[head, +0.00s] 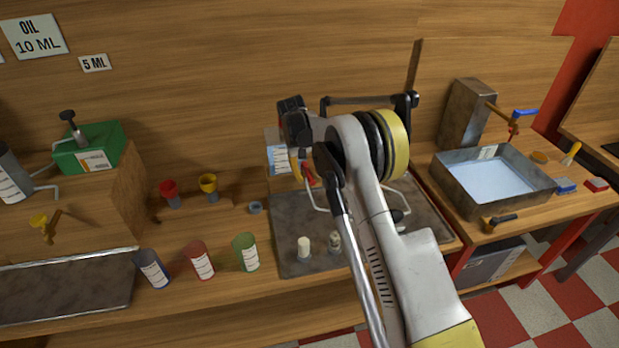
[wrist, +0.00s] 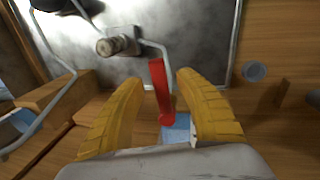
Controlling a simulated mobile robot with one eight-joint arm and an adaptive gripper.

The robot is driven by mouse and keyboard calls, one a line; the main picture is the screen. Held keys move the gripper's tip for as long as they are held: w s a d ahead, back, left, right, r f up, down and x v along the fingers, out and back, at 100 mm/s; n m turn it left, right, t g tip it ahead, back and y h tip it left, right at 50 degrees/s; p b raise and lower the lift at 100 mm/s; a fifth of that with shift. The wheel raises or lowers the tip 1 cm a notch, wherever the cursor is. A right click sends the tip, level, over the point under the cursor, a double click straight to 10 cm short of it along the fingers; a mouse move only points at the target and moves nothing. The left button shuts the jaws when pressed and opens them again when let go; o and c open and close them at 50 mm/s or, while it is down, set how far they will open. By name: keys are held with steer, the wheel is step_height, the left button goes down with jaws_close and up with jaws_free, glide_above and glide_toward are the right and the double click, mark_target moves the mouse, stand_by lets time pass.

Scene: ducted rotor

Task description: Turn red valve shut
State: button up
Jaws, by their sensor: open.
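The red valve lever (wrist: 160,88) shows in the wrist view as a long narrow bar beside bent metal tubing (wrist: 155,45). My gripper (wrist: 159,78) has two yellow ribbed fingers, open, one on each side of the lever. Gaps show between the lever and both fingers, so it is not clasped. The lower end of the lever lies deep between the fingers, above a blue-white label (wrist: 177,130). In the head view a bit of the red lever (head: 308,174) shows beside a yellow finger; my arm hides most of that area.
A dark metal tray (head: 295,225) lies under the arm, with small posts (head: 304,248) near its front. Red (head: 200,262) and green (head: 245,252) cups stand to its left. A water basin (head: 495,180) with a blue-handled tap (head: 524,113) is at right.

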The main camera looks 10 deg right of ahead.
steer(key=shift+d+f, duration=0.1)
steer(key=shift+f, duration=0.25)
jaws_close()
